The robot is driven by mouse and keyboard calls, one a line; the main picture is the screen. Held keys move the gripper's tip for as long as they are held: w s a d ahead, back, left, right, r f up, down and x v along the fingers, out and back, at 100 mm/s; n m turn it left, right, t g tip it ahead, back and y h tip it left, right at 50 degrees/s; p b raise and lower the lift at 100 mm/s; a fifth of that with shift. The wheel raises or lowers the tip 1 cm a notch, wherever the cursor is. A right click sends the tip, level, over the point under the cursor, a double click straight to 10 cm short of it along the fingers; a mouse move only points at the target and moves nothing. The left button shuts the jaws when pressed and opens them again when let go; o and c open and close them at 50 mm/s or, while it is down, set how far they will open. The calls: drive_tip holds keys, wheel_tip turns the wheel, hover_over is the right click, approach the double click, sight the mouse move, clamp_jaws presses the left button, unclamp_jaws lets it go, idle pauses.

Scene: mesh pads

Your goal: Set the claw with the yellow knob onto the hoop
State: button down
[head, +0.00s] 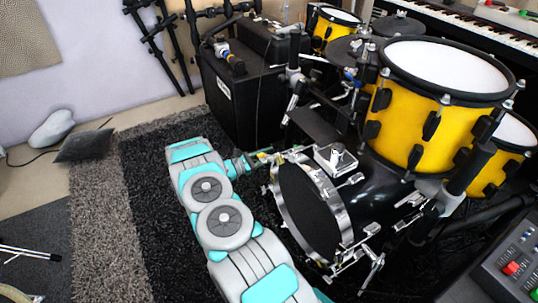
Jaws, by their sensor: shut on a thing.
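My gripper (252,160) is at the end of my grey and turquoise arm, just left of the bass drum's top. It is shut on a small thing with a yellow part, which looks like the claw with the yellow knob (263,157). Its details are too small to make out. The hoop (283,213) is the chrome ring around the black front head of the bass drum. The held claw is near the hoop's upper left edge. I cannot tell whether they touch.
Chrome claws sit along the hoop. Yellow drums (405,125) stand right, a keyboard (480,22) behind. The dark rug (150,200) left of my arm is clear.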

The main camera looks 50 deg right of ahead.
drive_tip(key=shift+r, duration=0.2)
drive_tip(key=shift+w+d+r+m+b, duration=0.1)
drive_tip(key=shift+r+m+b, duration=0.7)
drive_tip(key=shift+m+b, duration=0.85)
drive_tip(key=shift+w+a+r+m+b, duration=0.1)
drive_tip(key=shift+r+m+b, duration=0.85)
drive_tip(key=shift+m, duration=1.2)
drive_tip(key=shift+d+r+m+b, duration=0.1)
drive_tip(key=shift+r+m+b, duration=0.6)
drive_tip(key=shift+m+b, duration=1)
drive_tip(key=shift+r+m, duration=0.1)
drive_tip(key=shift+m, duration=0.2)
drive_tip(key=c, duration=0.7)
unclamp_jaws()
drive_tip(key=shift+o, duration=0.2)
